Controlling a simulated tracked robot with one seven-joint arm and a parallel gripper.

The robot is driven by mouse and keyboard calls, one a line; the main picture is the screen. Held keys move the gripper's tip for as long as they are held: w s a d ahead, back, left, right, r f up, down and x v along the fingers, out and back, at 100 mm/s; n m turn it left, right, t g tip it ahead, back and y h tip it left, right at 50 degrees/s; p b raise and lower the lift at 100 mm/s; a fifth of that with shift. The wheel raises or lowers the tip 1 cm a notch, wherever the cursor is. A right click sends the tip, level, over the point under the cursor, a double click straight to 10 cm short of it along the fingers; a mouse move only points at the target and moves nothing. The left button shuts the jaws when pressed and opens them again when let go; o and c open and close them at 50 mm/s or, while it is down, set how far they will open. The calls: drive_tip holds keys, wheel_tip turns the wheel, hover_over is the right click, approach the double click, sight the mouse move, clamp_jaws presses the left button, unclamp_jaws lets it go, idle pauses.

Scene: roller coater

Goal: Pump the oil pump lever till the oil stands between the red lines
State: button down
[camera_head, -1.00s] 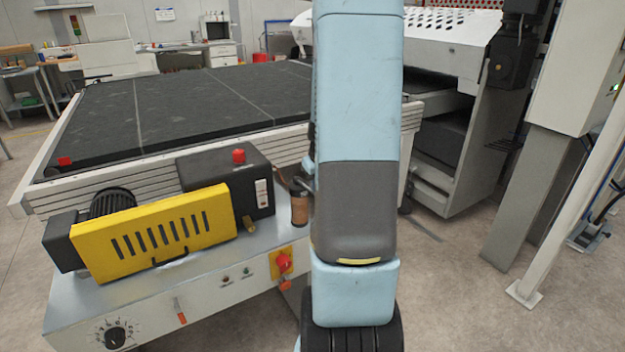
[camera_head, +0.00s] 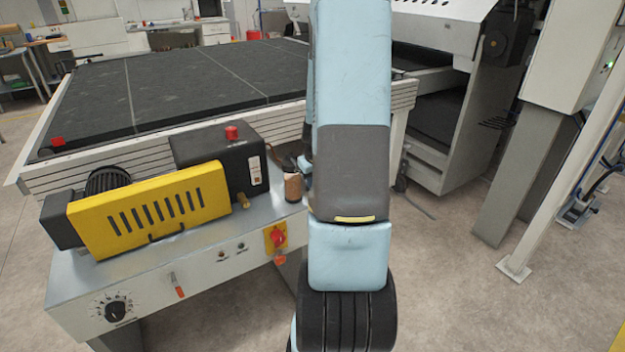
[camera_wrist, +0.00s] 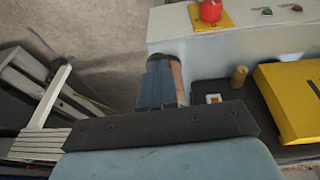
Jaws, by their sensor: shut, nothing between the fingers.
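A black oil box (camera_head: 205,152) with a red cap (camera_head: 232,133) stands on the grey machine top. A pale sight window with small red marks (camera_head: 256,171) is on its end; it also shows in the wrist view (camera_wrist: 214,98). The oil level cannot be read. A brown cylindrical grip (camera_head: 293,187), seemingly the pump lever's handle, stands upright beside the box, its upper part partly hidden. My gripper (camera_head: 305,163) is at the grip's upper end, partly behind my arm. In the wrist view my gripper (camera_wrist: 162,85) is shut and empty, overlapping the brown grip (camera_wrist: 177,76); contact cannot be told.
A yellow slotted guard (camera_head: 150,210) is left of the box, with a brass fitting (camera_head: 243,201) nearby. A red switch on a yellow plate (camera_head: 276,238) and a dial (camera_head: 116,310) are on the front panel. A black conveyor bed (camera_head: 190,85) lies behind. Open floor is at right.

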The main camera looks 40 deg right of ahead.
idle(0.5)
drive_tip(key=s+a+r, duration=0.2)
drive_tip(key=s+r, duration=0.4)
drive_tip(key=r, duration=0.5)
drive_tip(key=shift+r, duration=0.1)
idle(1.5)
drive_tip(key=w+d+r+m+g, duration=0.2)
drive_tip(key=w+r+m, duration=0.4)
drive_tip(key=w+r, duration=0.1)
drive_tip(key=shift+w, duration=0.4)
